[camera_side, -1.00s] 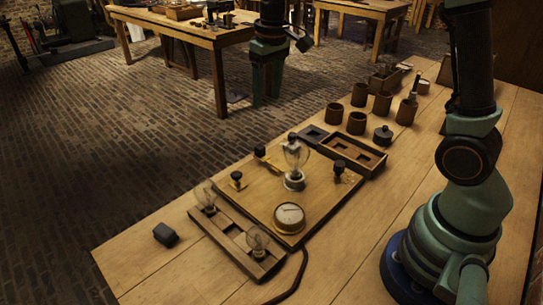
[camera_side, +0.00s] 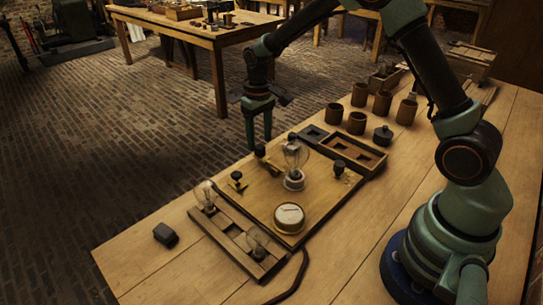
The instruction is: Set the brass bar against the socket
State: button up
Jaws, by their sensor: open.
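A wooden board (camera_side: 262,203) lies on the bench. A bulb (camera_side: 295,155) stands upright in a pale round socket (camera_side: 293,181) near its middle. A small brass bar (camera_side: 271,163) lies at the board's far left edge, beside a black knob (camera_side: 260,151); its exact ends are too small to tell. A gap of board shows between the bar and the socket. My gripper (camera_side: 259,142) points down with its fingers apart, empty, just above or behind that knob. I cannot tell whether it touches the knob.
Other black knobs on brass stand at the board's left (camera_side: 237,177) and right (camera_side: 339,167). A round gauge (camera_side: 289,217) sits at the front. A bulb rack (camera_side: 235,240), a wooden tray (camera_side: 352,152) and several brown jars (camera_side: 357,123) surround the board. The front bench is mostly clear.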

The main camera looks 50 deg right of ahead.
jog(key=shift+f, duration=1.25)
grip_shut()
jog(key=shift+r, duration=0.1)
dwell(0.4)
